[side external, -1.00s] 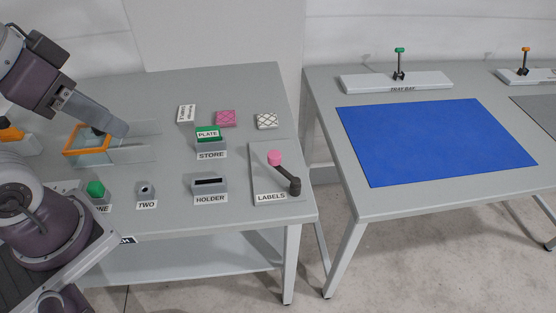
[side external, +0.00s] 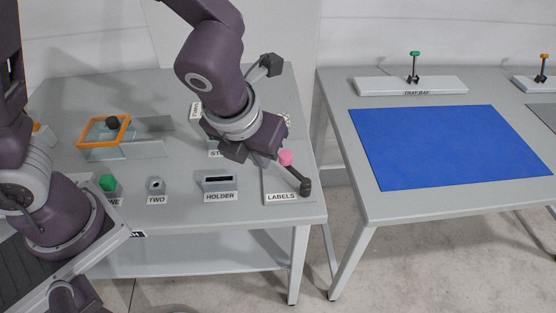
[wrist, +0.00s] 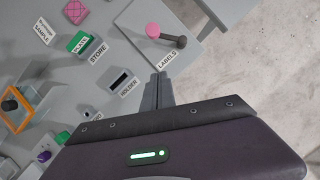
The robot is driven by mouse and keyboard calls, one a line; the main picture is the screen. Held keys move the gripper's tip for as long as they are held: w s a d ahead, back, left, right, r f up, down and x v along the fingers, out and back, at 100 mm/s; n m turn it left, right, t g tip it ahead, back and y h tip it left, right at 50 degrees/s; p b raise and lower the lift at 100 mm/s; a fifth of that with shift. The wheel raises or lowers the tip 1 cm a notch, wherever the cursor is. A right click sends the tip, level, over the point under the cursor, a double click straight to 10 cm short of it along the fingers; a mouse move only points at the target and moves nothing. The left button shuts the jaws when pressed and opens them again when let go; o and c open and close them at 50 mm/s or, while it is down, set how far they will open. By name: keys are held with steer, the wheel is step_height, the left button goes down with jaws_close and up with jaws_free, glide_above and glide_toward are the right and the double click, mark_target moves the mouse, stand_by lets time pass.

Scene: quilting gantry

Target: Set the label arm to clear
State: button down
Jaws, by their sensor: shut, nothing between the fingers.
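The label arm is a dark lever with a pink knob (side external: 286,158), pivoted at its dark end (side external: 304,187) on the plate marked LABELS (side external: 282,197). The knob points up and left from the pivot. In the wrist view the pink knob (wrist: 152,30) and the dark lever show just beyond my fingertips. My gripper (wrist: 159,76) is shut and empty, its fingers aimed at the plate edge near the LABELS tag. In the side view my gripper hangs just left of the knob; whether it touches is unclear. No "clear" mark is legible.
The HOLDER block (side external: 220,183), the TWO block (side external: 156,185) and a green button (side external: 108,182) stand left of the plate. An orange-rimmed clear box (side external: 104,136) is farther left. The blue mat (side external: 440,147) lies on a separate table to the right, across a gap.

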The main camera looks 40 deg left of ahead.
mark_target(289, 154)
steer(key=x, duration=0.9)
steer(key=shift+f, duration=0.1)
steer(key=w, duration=0.2)
steer(key=w+a, duration=0.1)
steer(key=shift+w+f, duration=0.15)
steer(key=shift+f, duration=0.2)
steer(key=shift+w+a, duration=0.15)
steer(key=shift+w, duration=0.3)
steer(key=shift+w, duration=0.1)
steer(key=m, duration=0.1)
steer(key=w+m+h, duration=0.1)
steer(key=shift+w+a+m, duration=0.2)
steer(key=shift+a+m, duration=0.1)
steer(key=w+m, duration=0.1)
steer(key=w+m+h, duration=0.1)
steer(key=m, duration=0.1)
steer(key=shift+w+d, duration=0.2)
steer(key=shift+w, duration=0.25)
steer(key=shift+w+d, duration=0.2)
steer(key=shift+w, duration=0.3)
steer(key=shift+w+d+r, duration=0.1)
steer(key=shift+w, duration=0.1)
